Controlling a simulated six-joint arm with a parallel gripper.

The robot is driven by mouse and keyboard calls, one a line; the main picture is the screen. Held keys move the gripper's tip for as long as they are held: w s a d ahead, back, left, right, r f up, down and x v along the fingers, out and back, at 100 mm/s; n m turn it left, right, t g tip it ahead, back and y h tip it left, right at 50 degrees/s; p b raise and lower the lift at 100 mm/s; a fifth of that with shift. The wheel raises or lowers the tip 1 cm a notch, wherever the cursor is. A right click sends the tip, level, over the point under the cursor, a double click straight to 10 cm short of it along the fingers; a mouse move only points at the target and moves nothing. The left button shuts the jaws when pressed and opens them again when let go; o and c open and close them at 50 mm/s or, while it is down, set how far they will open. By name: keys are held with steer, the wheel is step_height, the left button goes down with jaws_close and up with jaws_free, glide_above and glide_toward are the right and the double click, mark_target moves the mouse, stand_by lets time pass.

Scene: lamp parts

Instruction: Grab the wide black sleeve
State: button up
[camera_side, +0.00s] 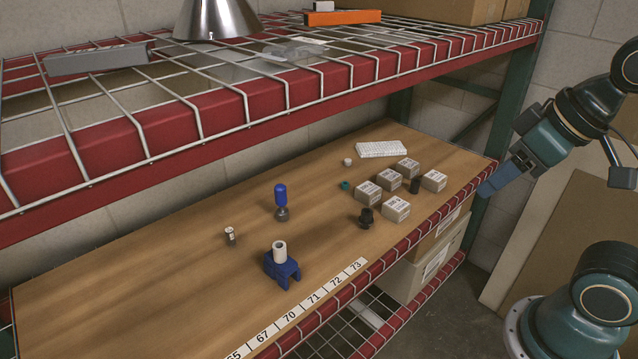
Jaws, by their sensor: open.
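The wide black sleeve (366,218) appears to be the broader black round part standing on the wooden shelf, just left of the small labelled boxes. A slimmer black cylinder (414,186) stands among those boxes. My gripper (490,187) is at the right, beyond the shelf's right end and well apart from both black parts. It is open, and I see nothing held in it. The gap between its fingers is hard to make out from this side.
Several small boxes (396,208) crowd the sleeve's right side. A teal ring (345,185), white tray (381,149), blue-topped part (280,195) and blue holder (283,268) share the shelf. The wire rack (230,100) hangs above. The shelf's left part is clear.

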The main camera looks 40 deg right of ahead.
stand_by(0.3)
steer(key=m+g+h, duration=0.3)
steer(key=m+h, duration=0.1)
steer(key=m, duration=0.6)
glide_above(416, 181)
steer(key=s+a, duration=0.3)
steer(key=a, duration=0.1)
step_height(416, 181, down, 27)
steer(key=shift+s+d+r, duration=0.1)
steer(key=shift+s+d, duration=0.05)
steer(key=shift+y, duration=0.3)
steer(key=shift+x, duration=4.25)
